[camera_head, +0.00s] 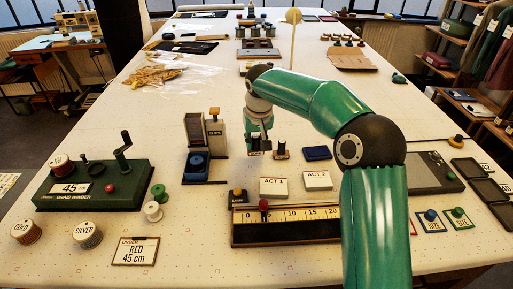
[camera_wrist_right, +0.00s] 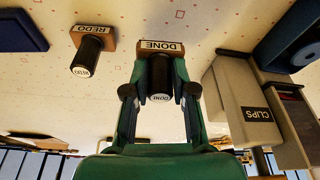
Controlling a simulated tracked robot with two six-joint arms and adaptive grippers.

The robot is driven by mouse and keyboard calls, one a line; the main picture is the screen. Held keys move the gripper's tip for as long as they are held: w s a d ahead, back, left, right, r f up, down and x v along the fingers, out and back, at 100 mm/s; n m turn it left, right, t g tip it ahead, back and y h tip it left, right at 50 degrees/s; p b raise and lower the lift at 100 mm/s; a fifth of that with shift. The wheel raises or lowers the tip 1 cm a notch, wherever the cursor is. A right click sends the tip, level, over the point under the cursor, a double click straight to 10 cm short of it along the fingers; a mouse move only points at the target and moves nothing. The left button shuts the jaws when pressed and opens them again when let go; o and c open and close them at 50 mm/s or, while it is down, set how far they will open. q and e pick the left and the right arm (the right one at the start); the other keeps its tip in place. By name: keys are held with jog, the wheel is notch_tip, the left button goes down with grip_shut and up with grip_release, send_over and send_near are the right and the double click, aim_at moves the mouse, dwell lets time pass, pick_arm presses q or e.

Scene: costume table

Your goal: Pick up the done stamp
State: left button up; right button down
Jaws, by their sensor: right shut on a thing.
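The done stamp (camera_wrist_right: 160,47) has a wooden base with a DONE label and a black handle, seen in the right wrist view. My right gripper (camera_wrist_right: 160,84) is shut on its black handle, one finger on each side. In the head view my right gripper (camera_head: 259,140) points down behind the ACT 1 card, and its fingers largely hide the stamp. I cannot tell whether the stamp's base touches the table. My left gripper is not in view.
The redo stamp (camera_wrist_right: 90,50) stands close beside, also seen in the head view (camera_head: 281,152). The grey CLIPS box (camera_wrist_right: 245,105) is near on the other side. A blue pad (camera_head: 318,153) and the ACT 1 card (camera_head: 288,187) lie nearby.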

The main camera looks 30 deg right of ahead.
aim_at(256, 136)
notch_tip(256, 136, up, 17)
jog(key=p, duration=0.4)
jog(key=shift+p, duration=0.3)
